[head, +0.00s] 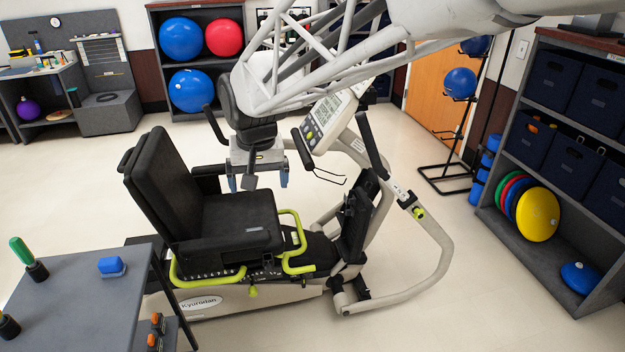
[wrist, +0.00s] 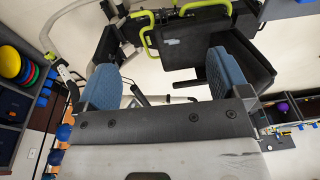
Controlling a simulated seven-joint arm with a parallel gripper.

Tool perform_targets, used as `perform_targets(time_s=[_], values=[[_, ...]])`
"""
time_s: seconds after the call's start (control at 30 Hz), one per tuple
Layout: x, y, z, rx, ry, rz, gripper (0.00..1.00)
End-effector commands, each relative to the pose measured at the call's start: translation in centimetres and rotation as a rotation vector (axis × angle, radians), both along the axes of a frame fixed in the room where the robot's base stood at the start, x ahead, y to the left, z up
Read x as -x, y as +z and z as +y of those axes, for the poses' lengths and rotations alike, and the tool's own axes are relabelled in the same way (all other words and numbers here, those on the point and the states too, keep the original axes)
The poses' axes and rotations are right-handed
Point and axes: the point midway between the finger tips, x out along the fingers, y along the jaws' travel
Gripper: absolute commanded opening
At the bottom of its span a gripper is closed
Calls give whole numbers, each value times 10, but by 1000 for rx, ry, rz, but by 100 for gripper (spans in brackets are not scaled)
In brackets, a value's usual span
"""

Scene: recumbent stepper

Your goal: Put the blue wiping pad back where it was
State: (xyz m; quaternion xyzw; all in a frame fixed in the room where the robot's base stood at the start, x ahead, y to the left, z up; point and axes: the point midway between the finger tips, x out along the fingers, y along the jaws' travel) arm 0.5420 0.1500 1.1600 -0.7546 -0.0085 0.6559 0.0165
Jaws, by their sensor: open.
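The blue wiping pad (head: 111,265) lies on the grey table (head: 75,300) at the lower left in the head view. It has a blue top over a paler blue base. I do not make it out in the wrist view. My gripper (head: 258,180) hangs above and behind the stepper's black seat, to the right of the backrest, well away from the pad. In the wrist view my gripper (wrist: 163,78) has its two blue-padded fingers wide apart with nothing between them.
The recumbent stepper (head: 205,222), with its console (head: 330,115) and handlebars, stands between my gripper and free floor at right. A green-handled tool (head: 22,252) stands upright in a dark holder on the table. A shelf (head: 560,265) with coloured discs is at right.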

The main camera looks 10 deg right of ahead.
Motion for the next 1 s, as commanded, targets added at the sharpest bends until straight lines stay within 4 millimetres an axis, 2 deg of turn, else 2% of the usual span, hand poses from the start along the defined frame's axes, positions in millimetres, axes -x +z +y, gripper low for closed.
perform_targets(time_s=[0.03, 0.2, 0.5, 0.7, 0.8, 1.0], values=[[13, 4, -15, 0, -6, -8, 94], [55, 7, -54, 5, -8, -26, 94], [133, 3, -109, 19, -13, -57, 94], [184, -7, -136, 30, -15, -77, 94], [203, -13, -145, 35, -15, -84, 94], [224, -20, -153, 43, -14, -91, 94]])
